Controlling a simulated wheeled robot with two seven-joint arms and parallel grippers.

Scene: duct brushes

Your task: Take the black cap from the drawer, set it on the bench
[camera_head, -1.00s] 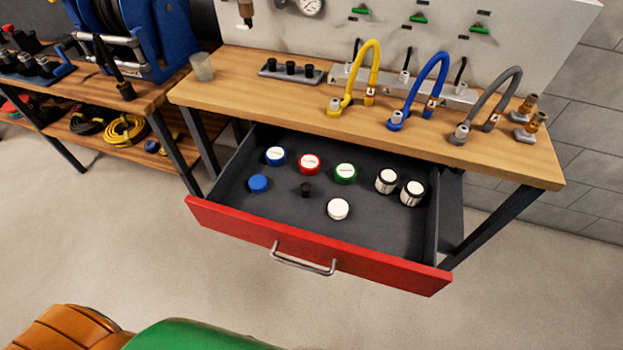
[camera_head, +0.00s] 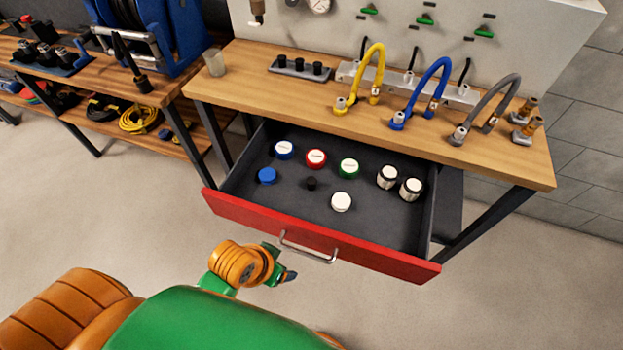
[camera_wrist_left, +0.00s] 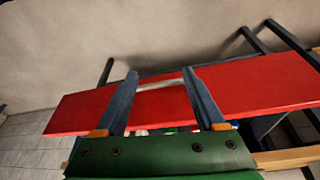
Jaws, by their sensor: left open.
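The small black cap (camera_head: 311,183) stands on the dark floor of the open drawer (camera_head: 395,265), between a blue lid and a white lid. My left gripper (camera_head: 288,276) is in front of the drawer's red front, near its metal handle (camera_head: 308,247), apart from the cap. In the left wrist view my left gripper (camera_wrist_left: 160,76) has two fingers spread wide with nothing held between them. The red drawer front (camera_wrist_left: 255,88) lies beyond the fingers. The cap does not show in that view. My right gripper is not in view.
The drawer also holds a blue lid (camera_head: 267,176), a white lid (camera_head: 341,202), several other coloured lids and two white jars (camera_head: 387,177). The wooden bench (camera_head: 240,80) above carries a black-knobbed rack (camera_head: 300,68), hoses and a cup (camera_head: 215,63). Its left front area is clear.

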